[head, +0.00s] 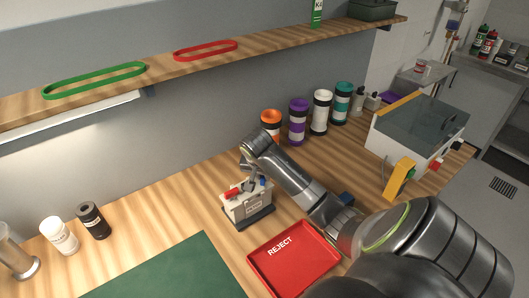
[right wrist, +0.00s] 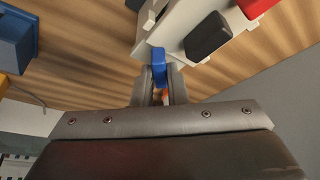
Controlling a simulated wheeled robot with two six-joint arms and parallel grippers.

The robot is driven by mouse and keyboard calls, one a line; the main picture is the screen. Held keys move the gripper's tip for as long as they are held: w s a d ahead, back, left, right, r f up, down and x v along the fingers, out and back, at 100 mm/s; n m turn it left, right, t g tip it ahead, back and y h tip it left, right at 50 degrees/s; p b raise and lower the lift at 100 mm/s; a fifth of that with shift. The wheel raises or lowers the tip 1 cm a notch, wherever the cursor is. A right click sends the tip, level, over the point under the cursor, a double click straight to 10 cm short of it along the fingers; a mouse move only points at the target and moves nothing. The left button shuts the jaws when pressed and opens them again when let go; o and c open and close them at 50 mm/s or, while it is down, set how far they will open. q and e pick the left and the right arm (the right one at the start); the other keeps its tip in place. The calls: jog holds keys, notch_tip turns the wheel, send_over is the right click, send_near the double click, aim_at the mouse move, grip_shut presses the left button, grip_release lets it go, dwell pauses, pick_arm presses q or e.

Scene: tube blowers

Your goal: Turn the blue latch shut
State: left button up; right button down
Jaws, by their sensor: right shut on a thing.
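The blue latch (right wrist: 158,58) is on a small light-grey device (head: 240,208) with a dark base, which stands on the wooden bench. My right gripper (right wrist: 158,82) is shut on the blue latch, with the latch's end between its fingertips. In the head view my right gripper (head: 250,178) reaches down to the device's top and mostly hides the latch. A red part (head: 231,193) sits on the device's left side and also shows in the wrist view (right wrist: 254,6). My left gripper is not in view.
A red REJECT tray (head: 318,273) lies just in front of the device. Several colour-banded jars (head: 298,124) stand behind, and a box with a clear lid (head: 415,130) is at the right. A green mat (head: 170,272) lies at the front left.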

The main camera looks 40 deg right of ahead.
jog(key=m+p, duration=0.2)
jog(key=g+p, duration=0.1)
jog(key=shift+w+a+r+m+h+p, duration=0.15)
jog(key=shift+w+r+m+h+p, duration=0.15)
jog(key=shift+r+m, duration=0.1)
jog(key=shift+w+f+m+g+p, duration=0.15)
jog(key=shift+m+g+p, duration=0.15)
jog(key=shift+m+p, duration=0.4)
jog(key=shift+w+f+m+g, duration=0.1)
jog(key=shift+m+g, duration=0.2)
jog(key=shift+m, duration=0.6)
jog(key=shift+w+m+g, duration=0.1)
jog(key=shift+m+g, duration=0.3)
jog(key=shift+m, duration=0.7)
jog(key=c, duration=1.4)
grip_release()
jog(key=shift+f, duration=0.1)
jog(key=shift+c, duration=0.2)
